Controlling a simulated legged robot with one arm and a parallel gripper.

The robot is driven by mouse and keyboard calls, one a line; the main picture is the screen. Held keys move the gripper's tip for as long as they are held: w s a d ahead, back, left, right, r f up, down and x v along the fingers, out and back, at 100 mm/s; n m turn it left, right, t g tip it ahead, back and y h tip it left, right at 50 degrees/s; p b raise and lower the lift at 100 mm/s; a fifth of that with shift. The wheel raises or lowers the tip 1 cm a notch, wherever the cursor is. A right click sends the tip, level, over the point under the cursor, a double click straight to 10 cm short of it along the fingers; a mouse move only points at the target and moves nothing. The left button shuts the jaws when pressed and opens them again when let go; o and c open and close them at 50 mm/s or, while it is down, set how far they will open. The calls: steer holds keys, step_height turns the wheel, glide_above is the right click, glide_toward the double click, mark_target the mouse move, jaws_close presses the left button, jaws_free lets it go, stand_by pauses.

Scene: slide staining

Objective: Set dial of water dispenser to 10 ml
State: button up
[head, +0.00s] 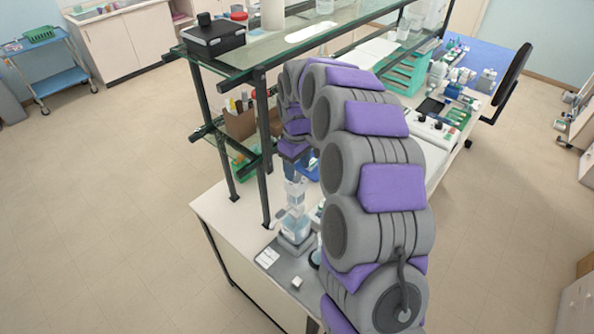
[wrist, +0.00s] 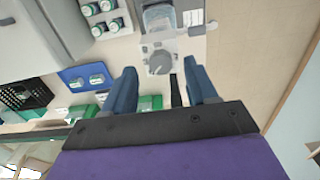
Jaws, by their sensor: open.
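The water dispenser (head: 294,226) stands near the front corner of the bench in the head view, with a clear upper part and a grey base. In the wrist view its clear container (wrist: 158,18) shows at the top, with a round grey dial (wrist: 159,62) below it. My gripper (wrist: 160,72) is open and empty, its two blue fingers apart, with the dial between and slightly beyond the fingertips in the picture. I cannot tell whether either finger touches the dial. The dial's setting is too small to read. In the head view my arm hides part of the bench.
A glass shelf (head: 268,50) on dark posts rises behind the dispenser. A small white block (head: 297,283) lies on the grey mat (head: 285,265).

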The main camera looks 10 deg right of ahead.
mark_target(297, 176)
steer(key=shift+f, duration=1.5)
steer(key=c, duration=1.1)
steer(key=shift+o, duration=0.2)
steer(key=n, duration=0.4)
steer(key=shift+w+n, duration=0.15)
steer(key=shift+n, duration=0.15)
steer(key=shift+w+d+n+b, duration=0.1)
steer(key=shift+n+b, duration=0.2)
steer(key=shift+n, duration=1.8)
